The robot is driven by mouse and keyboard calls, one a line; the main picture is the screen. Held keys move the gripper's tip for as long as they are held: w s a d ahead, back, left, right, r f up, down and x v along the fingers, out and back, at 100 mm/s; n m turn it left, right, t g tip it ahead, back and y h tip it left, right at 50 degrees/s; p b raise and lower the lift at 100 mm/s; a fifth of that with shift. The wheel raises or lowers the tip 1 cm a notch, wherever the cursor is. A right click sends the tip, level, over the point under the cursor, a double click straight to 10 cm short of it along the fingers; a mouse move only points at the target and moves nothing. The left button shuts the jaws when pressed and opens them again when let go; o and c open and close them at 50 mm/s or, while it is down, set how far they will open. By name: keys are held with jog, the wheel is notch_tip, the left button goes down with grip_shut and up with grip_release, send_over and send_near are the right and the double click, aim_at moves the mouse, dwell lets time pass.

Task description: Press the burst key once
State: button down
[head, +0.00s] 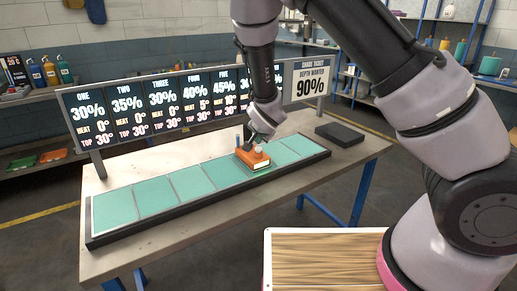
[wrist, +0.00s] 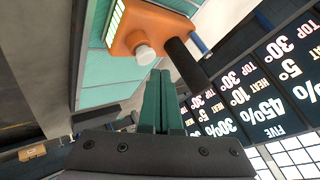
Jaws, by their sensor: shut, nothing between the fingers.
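An orange device (head: 252,160) sits on the row of teal panels (head: 155,200) on the table; it also shows in the wrist view (wrist: 128,33). A round white key (wrist: 145,54) stands up from it, with a black post (wrist: 186,62) beside it. No label marks which part is the burst key. My gripper (head: 262,133) is above the device in the head view. In the wrist view its green fingers (wrist: 160,78) are together and empty, their tips close to the white key and the black post. I cannot tell whether they touch either.
A display board (head: 160,105) behind the panels lists percentages, heat and top values. A shade ticket sign (head: 310,82) reads depth wanted 90%. A black slab (head: 340,134) lies at the table's right end. A wooden-topped surface (head: 320,255) is in front, near my arm.

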aim_at(259, 150)
jog(key=shift+f, duration=0.4)
jog(key=shift+f, duration=0.55)
dwell(0.9)
jog(key=shift+r, duration=1)
jog(key=shift+r, duration=2.5)
